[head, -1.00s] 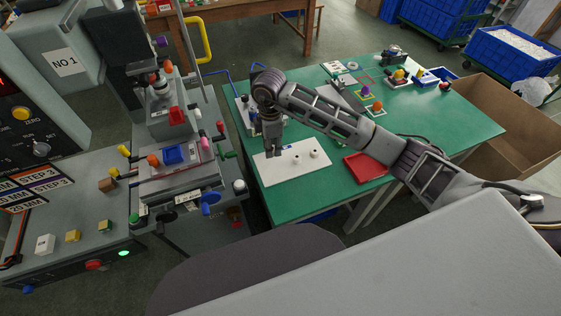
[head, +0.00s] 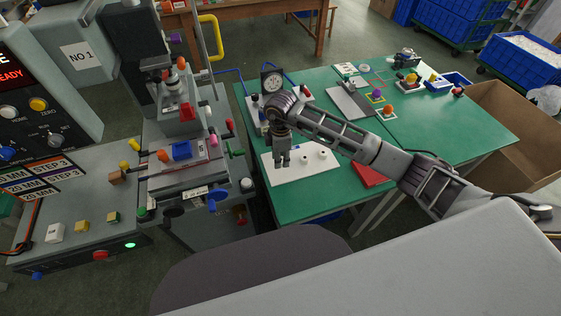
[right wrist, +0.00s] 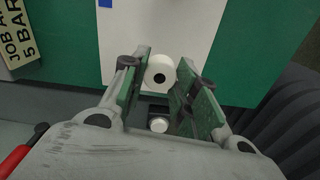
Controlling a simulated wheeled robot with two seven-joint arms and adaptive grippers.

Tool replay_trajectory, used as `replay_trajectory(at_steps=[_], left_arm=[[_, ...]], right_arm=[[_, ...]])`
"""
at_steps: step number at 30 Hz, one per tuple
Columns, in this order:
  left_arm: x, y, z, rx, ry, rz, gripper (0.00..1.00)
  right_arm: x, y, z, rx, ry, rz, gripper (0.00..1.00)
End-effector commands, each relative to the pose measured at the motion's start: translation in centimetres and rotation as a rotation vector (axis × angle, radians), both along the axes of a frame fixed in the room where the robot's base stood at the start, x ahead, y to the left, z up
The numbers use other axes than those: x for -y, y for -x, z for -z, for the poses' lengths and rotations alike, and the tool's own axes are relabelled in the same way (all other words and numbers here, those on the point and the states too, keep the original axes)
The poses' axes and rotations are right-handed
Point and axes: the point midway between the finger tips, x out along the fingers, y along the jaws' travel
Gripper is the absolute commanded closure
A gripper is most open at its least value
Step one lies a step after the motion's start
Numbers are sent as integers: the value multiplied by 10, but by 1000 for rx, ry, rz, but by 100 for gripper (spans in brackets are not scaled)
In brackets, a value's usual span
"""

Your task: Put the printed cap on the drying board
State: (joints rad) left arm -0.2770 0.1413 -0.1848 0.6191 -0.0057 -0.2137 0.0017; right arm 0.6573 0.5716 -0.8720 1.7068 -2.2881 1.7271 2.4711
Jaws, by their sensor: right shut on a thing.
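The white drying board (head: 315,174) lies on the green table in the head view, with two small white caps (head: 305,157) (head: 323,153) standing on it. My right gripper (head: 282,164) is over the board's left part, left of these caps, pointing down. In the right wrist view, my right gripper (right wrist: 163,78) is shut on a white cap (right wrist: 160,76) with a black mark on its face. The white board also shows behind the cap (right wrist: 195,40). Whether the held cap touches the board cannot be told. My left gripper is not in view.
The pad printer (head: 180,110) stands at left with coloured knobs. A dial gauge (head: 271,79) stands behind my right gripper. A red tray (head: 369,174) lies right of the board, partly behind my arm. A cardboard box (head: 520,130) stands beyond the table's right edge.

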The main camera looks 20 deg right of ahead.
Motion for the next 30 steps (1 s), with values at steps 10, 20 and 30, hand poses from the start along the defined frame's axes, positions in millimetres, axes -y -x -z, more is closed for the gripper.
replay_trajectory(at_steps=[10,20,30], left_arm=[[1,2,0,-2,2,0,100],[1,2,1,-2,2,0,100],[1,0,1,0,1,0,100]], right_arm=[[0,0,25,0,0,1,82],[0,0,27,0,0,1,82],[0,0,28,0,0,1,49]])
